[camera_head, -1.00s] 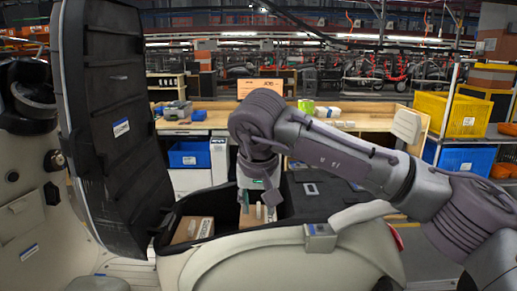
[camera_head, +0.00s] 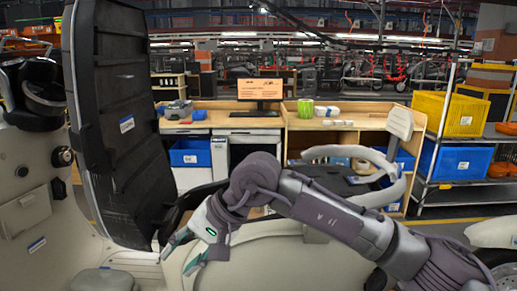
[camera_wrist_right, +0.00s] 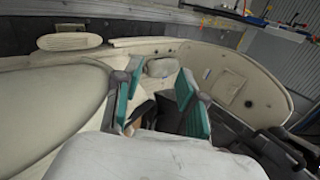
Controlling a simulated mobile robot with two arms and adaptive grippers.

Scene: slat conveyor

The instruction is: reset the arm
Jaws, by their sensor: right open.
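My right arm reaches in from the lower right of the head view. Its gripper (camera_head: 177,262) is open and empty, with green-lined fingers pointing down and left, over the near cream edge of the open car body (camera_head: 265,262). The right wrist view shows the two fingers spread (camera_wrist_right: 160,85), with nothing held between them and cream and dark car parts beyond. The arm and gripper hide most of the dark compartment and what lies in it. My left gripper is not in view.
A tall black panel (camera_head: 110,120) stands upright close left of the gripper. Behind are a wooden workbench (camera_head: 235,121) with a monitor (camera_head: 258,90), a blue bin (camera_head: 190,151), and a shelf rack with a yellow crate (camera_head: 450,113) and a blue crate (camera_head: 455,161).

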